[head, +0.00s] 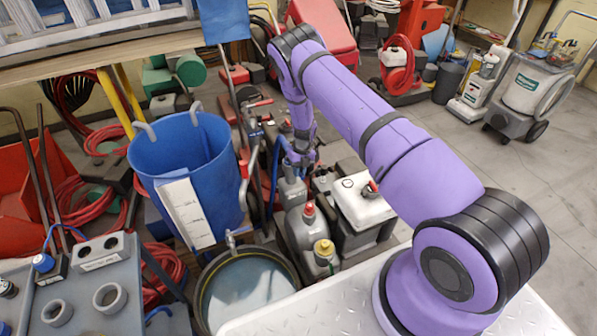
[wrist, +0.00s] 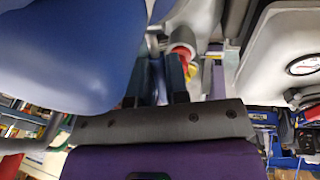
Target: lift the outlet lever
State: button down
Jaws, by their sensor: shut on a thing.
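My gripper (wrist: 161,78) is shut on a narrow part between its two dark blue-grey fingers. I take this part to be the outlet lever; the fingers hide most of it, and its tilt cannot be told. A grey metal fitting (wrist: 156,42) shows just beyond the fingertips, and a red rounded piece (wrist: 183,52) is beside it. In the head view my gripper is between the blue tub and the white tank, and its fingertips are hard to make out. A metal outlet tap (head: 233,237) is low by the blue tub, above a dark round basin (head: 215,310).
The blue tub (head: 185,160) is close on the left, also in the wrist view (wrist: 60,50). A white tank (head: 362,203) with a gauge is close on the right. A grey bottle with a red cap (head: 308,210) is near the gripper. Floor at right is open.

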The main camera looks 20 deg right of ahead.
dwell(0.4)
jog(key=c, duration=1.1)
grip_release()
jog(key=v, duration=1)
jog(key=shift+r, duration=0.4)
jog(key=shift+w, duration=0.1)
